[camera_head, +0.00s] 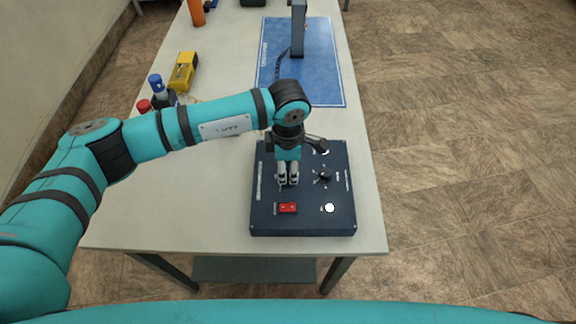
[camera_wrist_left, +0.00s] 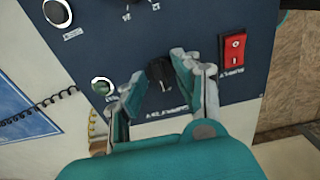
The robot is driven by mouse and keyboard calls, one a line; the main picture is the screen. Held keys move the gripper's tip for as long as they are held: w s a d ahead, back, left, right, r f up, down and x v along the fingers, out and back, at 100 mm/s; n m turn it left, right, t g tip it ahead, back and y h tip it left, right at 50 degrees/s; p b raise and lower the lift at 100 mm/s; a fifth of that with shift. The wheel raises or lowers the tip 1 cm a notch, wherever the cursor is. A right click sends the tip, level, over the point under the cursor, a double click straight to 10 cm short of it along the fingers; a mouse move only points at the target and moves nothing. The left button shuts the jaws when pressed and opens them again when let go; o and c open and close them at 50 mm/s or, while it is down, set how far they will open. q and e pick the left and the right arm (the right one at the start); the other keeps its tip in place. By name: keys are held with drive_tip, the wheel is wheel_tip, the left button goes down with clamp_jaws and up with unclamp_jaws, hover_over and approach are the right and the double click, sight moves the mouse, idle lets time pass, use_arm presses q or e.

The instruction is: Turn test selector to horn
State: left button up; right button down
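The dark blue trainer panel (camera_head: 305,226) lies on the table's near end, and it also fills the upper wrist view (camera_wrist_left: 190,20). My left gripper (camera_head: 288,180) points down over the panel's left half. In the left wrist view its fingers (camera_wrist_left: 160,84) are open, on either side of a black knob (camera_wrist_left: 160,72); contact is not clear. The head view hides this knob behind the gripper. A second black knob (camera_head: 325,176) sits right of the gripper, with markings around it. Labels are too small to read, so I cannot tell which knob is the test selector. My right gripper is not in view.
A red rocker switch (camera_head: 288,208) and a white button (camera_head: 330,208) are along the panel's near side. Behind are a blue mat (camera_head: 325,80) with a grey stand (camera_head: 298,30), a yellow meter (camera_head: 184,70) and blue-capped and red-capped items.

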use_arm(q)
clamp_jaws()
idle(0.4)
drive_tip(key=n+b, duration=0.2)
drive_tip(key=shift+f+b, duration=0.2)
drive_tip(key=shift+b, duration=0.15)
drive_tip(key=n+b, duration=0.3)
drive_tip(key=n, duration=0.1)
drive_tip(key=n+b, duration=0.2)
drive_tip(key=n, duration=0.2)
drive_tip(key=shift+r+b, duration=0.1)
drive_tip(key=shift+b, duration=0.25)
drive_tip(key=shift+r+n+b, duration=0.1)
drive_tip(key=shift+n+b, duration=0.4)
drive_tip(key=shift+n, duration=0.4)
drive_tip(key=shift+r, duration=0.1)
